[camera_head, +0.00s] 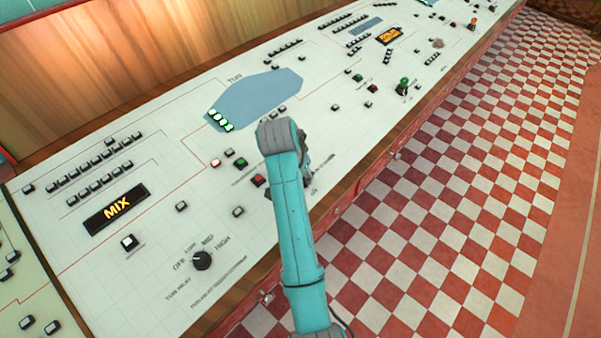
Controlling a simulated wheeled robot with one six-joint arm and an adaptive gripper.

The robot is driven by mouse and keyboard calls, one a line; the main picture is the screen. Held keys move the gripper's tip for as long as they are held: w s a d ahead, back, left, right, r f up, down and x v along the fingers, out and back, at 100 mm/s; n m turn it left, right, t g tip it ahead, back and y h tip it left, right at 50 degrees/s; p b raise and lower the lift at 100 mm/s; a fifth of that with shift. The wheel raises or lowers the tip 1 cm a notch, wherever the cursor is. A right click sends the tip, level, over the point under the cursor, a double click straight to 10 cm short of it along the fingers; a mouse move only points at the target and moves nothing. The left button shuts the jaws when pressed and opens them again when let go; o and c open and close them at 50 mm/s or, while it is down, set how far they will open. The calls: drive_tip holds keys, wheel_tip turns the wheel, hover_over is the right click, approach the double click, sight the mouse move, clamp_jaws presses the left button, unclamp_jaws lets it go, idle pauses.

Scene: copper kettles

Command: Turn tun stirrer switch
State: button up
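The long white control panel (335,125) carries a blue tun drawing (255,98) labelled TUN. My teal arm reaches up over the panel's front edge, its grey joint just below the drawing. Dark parts of my gripper (306,160) show only in part behind the arm's right side; its fingertips are hidden. A green button (241,163) and a red button (258,181) sit just left of the arm. Small lettering shows right of the arm near the panel edge. I cannot make out the tun stirrer switch; the arm covers that part of the panel.
A MIX display (118,208) is further left. A green-topped lever (403,86) stands to the right. The checkered floor (450,190) is clear.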

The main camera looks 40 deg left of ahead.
drive_tip(key=shift+s+n, duration=0.1)
drive_tip(key=shift+n, duration=0.5)
idle(0.3)
drive_tip(key=o, duration=1.1)
drive_tip(key=shift+o, duration=0.2)
drive_tip(key=v, duration=0.7)
drive_tip(key=shift+d+r, duration=0.15)
drive_tip(key=shift+r, duration=0.1)
